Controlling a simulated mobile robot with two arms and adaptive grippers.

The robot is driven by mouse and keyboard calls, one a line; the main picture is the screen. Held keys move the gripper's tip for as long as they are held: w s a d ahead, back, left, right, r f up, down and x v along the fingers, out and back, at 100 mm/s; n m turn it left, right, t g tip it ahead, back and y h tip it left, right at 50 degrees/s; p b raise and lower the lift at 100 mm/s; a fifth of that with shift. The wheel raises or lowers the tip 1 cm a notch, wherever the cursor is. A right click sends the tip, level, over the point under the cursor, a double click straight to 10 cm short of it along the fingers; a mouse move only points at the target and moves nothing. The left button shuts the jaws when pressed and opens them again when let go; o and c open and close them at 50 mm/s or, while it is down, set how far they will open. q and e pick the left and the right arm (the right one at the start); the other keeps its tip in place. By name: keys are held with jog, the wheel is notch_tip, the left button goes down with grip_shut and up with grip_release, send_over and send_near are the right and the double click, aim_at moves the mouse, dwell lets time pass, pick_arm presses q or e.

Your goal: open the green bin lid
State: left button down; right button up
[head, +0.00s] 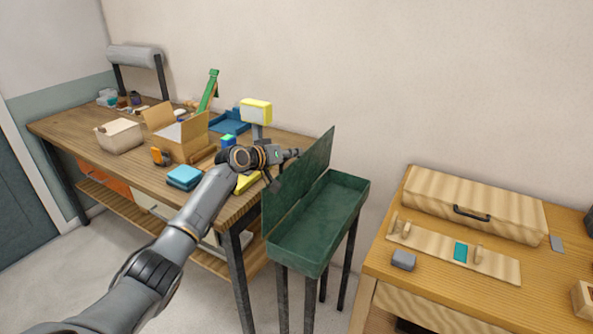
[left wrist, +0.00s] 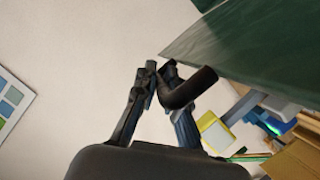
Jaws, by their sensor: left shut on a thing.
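The green bin (head: 318,232) stands on dark legs between the two tables, and its inside shows empty. Its green lid (head: 303,176) stands raised, roughly upright, along the bin's left long side. In the left wrist view the lid (left wrist: 250,50) fills the upper right. A dark bent handle (left wrist: 190,90) shows beside the lid's corner. My left gripper (head: 286,155) is at the lid's upper left face; in the left wrist view its fingertips (left wrist: 158,70) are closed on the handle. The handle is hidden in the head view. My right gripper is not in view.
The right table (head: 395,280) holds a wooden case (head: 470,205) and a board. The wall is close behind the bin.

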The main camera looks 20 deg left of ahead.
pick_arm(q)
jog(key=shift+w+a+f+n+h+b, duration=0.1)
jog(key=shift+a+n+h+b, duration=0.2)
jog(key=shift+a+b, duration=0.7)
jog(key=shift+w+a+f+n+h+b, duration=0.15)
jog(key=shift+a+n+b, duration=0.25)
jog(key=shift+a+b, duration=0.55)
jog(key=c, duration=1.4)
grip_release()
jog(key=shift+r, duration=0.1)
jog(key=v, duration=1.2)
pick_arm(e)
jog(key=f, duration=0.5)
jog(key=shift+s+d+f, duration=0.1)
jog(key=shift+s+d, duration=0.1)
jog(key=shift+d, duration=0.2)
